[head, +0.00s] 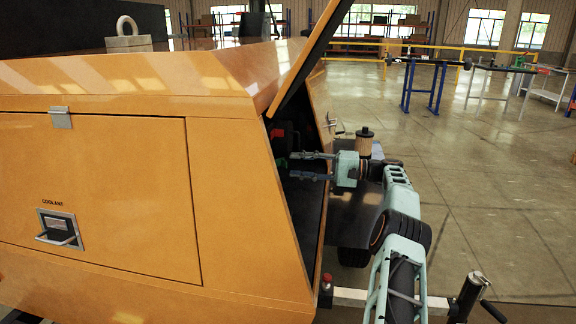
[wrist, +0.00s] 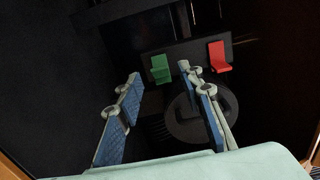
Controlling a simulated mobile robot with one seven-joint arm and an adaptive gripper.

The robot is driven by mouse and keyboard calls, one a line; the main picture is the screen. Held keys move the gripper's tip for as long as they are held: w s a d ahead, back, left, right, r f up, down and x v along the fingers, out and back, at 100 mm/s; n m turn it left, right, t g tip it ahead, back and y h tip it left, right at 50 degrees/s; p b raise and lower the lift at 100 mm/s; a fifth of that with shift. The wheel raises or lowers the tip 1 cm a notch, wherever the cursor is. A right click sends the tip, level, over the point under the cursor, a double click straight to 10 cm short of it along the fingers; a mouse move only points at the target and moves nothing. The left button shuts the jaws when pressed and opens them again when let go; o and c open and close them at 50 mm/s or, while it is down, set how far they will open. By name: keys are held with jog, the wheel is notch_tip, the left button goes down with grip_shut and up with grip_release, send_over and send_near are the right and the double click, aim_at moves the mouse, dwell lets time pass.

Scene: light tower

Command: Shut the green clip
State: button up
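The green clip (wrist: 160,69) is in the wrist view, on a dark panel inside the machine's dim compartment. It stands up from the panel and lies beyond my fingertips, between their lines and nearer the right finger. In the head view my gripper (head: 291,166) reaches sideways into the compartment. The gap between fingertips and clip is hard to judge.
A red clip (wrist: 219,57) stands right of the green one on the same panel. A dark round part (wrist: 202,113) lies below, partly behind the right finger. In the head view the orange housing (head: 95,190) and raised door (head: 312,50) border the opening.

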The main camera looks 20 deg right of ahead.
jog(key=shift+v, duration=1.6)
jog(key=shift+c, duration=0.5)
